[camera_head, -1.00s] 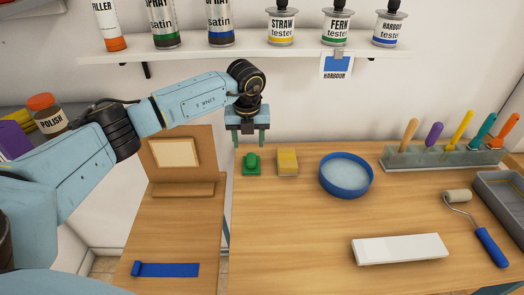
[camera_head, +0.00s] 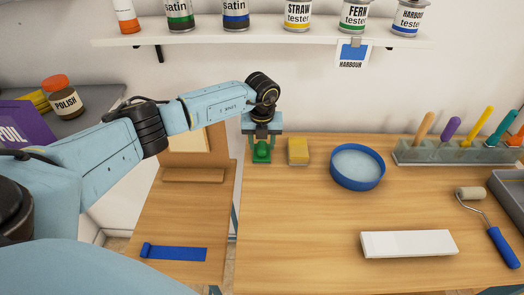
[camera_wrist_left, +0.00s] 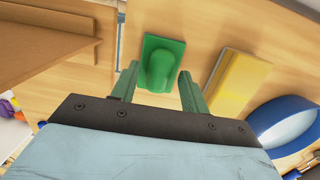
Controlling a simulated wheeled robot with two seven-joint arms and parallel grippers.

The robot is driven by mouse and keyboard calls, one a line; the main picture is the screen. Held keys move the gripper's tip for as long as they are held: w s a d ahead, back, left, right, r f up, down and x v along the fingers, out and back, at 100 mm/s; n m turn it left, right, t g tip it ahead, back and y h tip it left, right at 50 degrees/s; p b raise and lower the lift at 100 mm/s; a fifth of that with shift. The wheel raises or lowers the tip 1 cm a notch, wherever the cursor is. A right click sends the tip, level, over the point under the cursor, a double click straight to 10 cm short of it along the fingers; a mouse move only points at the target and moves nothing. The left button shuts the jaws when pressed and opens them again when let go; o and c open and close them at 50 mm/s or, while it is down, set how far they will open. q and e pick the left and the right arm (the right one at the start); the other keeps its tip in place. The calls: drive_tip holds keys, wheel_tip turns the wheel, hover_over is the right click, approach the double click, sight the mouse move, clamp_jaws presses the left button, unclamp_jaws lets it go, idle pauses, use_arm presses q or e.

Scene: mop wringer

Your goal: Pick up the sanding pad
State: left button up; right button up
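The green block with a raised rounded grip, which looks like the sanding pad (camera_head: 262,153), lies flat on the wooden bench near its back left edge. My left gripper (camera_head: 262,145) points down over it, with a finger at each side of the grip in the head view. In the left wrist view the pad (camera_wrist_left: 160,62) lies just beyond the fingertips (camera_wrist_left: 158,78), which are apart with nothing between them. I cannot tell the exact height left between fingertips and pad. My right gripper is not in view.
A yellow sponge-like block (camera_head: 298,151) sits close to the pad's right. A blue round dish (camera_head: 357,168) stands further right. A white block (camera_head: 408,244) and a paint roller (camera_head: 490,227) lie nearer. The wall shelf (camera_head: 260,35) hangs above.

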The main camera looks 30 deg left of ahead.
sight(262, 148)
use_arm(q)
drive_tip(key=c, duration=0.8)
drive_tip(key=shift+c, duration=0.2)
drive_tip(key=shift+r, duration=0.2)
drive_tip(key=shift+s+d+r, duration=0.1)
drive_tip(key=shift+s+r, duration=0.05)
drive_tip(key=shift+r, duration=0.1)
drive_tip(key=r, duration=0.6)
drive_tip(key=shift+s+d+r, duration=0.1)
drive_tip(key=shift+s+d, duration=0.1)
drive_tip(key=shift+s, duration=0.15)
drive_tip(key=s+d, duration=0.5)
drive_tip(key=s, duration=0.3)
drive_tip(key=s+d, duration=0.5)
drive_tip(key=s, duration=0.3)
